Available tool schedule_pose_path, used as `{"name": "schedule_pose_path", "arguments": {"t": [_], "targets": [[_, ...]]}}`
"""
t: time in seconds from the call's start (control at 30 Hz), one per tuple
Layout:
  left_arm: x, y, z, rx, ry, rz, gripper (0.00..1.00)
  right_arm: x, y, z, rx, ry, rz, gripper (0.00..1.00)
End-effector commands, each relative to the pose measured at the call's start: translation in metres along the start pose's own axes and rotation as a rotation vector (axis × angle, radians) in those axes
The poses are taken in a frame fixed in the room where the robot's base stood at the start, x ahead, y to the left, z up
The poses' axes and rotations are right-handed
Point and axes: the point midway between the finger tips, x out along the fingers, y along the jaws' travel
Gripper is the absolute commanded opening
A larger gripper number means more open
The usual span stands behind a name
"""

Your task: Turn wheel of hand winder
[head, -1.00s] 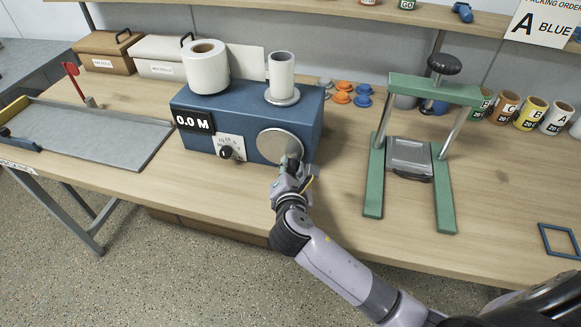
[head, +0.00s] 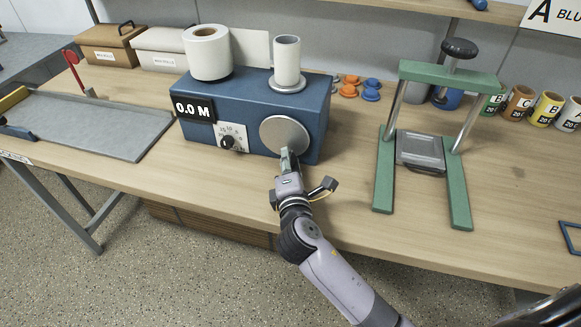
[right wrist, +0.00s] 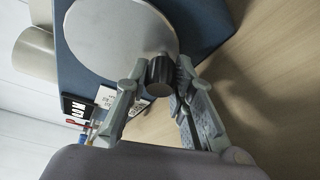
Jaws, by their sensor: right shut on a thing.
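The hand winder (head: 255,106) is a blue box on the wooden table, with a 0.0 M display (head: 193,108) and a small black dial. Its round grey wheel (head: 284,134) is on the front face at the right; the wheel also shows in the right wrist view (right wrist: 120,35). A dark knob (right wrist: 160,72) sticks out near the wheel's edge. My right gripper (right wrist: 158,80) is shut on this knob, a finger on each side. In the head view my right gripper (head: 288,160) is at the wheel's lower edge and hides the knob. My left gripper is not seen.
A white roll (head: 207,55) and an empty core (head: 287,62) stand on the winder. A green press (head: 447,78) stands to its right. A grey board (head: 100,125) lies to the left. Orange and blue caps lie behind. Table space before the winder is clear.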

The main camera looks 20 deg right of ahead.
Motion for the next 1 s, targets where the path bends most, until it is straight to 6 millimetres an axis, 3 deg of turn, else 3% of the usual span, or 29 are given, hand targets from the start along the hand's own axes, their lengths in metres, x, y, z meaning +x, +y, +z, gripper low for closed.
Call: {"name": "schedule_pose_path", "arguments": {"t": [0.2, 0.67, 0.7, 1.0], "targets": [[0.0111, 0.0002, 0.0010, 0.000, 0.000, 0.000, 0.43, 0.0011, -0.0033, -0.0031, 0.057, 0.000, 0.020, 0.00], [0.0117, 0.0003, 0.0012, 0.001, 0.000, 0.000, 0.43, 0.0011, -0.0019, -0.0037, 0.072, 0.001, 0.026, 0.00], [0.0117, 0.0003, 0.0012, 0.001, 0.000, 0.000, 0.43, 0.0011, -0.0019, -0.0037, 0.072, 0.001, 0.026, 0.24], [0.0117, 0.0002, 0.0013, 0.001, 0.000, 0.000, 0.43, 0.0012, -0.0012, -0.0033, 0.071, 0.000, 0.028, 0.43]]}}
